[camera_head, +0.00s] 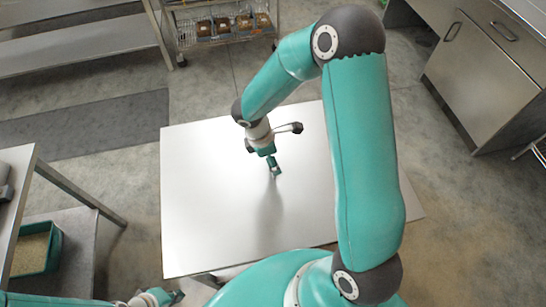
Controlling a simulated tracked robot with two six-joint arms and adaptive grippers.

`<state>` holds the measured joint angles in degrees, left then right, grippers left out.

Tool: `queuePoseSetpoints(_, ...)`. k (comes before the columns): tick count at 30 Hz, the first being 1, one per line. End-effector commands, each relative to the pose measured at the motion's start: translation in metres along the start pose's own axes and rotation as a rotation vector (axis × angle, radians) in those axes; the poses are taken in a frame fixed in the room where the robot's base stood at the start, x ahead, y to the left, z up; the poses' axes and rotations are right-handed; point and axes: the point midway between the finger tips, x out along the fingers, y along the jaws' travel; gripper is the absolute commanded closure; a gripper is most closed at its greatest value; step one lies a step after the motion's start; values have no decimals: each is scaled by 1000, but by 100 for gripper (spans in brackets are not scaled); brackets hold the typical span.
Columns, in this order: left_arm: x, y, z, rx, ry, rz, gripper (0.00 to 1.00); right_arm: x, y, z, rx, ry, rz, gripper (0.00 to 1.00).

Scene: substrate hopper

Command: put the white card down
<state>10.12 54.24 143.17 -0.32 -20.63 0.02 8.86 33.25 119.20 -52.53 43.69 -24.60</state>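No card stands out clearly on the pale tabletop (205,215).
Steel cabinets (478,80) stand at upper right.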

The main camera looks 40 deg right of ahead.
Motion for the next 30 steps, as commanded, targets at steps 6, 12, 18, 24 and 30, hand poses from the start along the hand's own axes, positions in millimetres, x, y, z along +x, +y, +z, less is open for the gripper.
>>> queuePoseSetpoints(6, 0, 0, 0, 0, 0, 0, 100, 5, 0, -1, 0, 2, 0, 53)
queuePoseSetpoints(12, 1, 0, 0, 0, 0, 0, 100, 5, 0, -1, 0, 1, 0, 21)
queuePoseSetpoints(18, 1, 0, 0, 0, 0, 0, 100, 5, 0, -1, 0, 1, 0, 3)
queuePoseSetpoints(24, 1, 0, 0, 0, 0, 0, 100, 5, 0, -1, 0, 1, 0, 3)
queuePoseSetpoints(30, 0, 0, 0, 0, 0, 0, 100, -3, 1, -1, 1, 1, 4, 3)
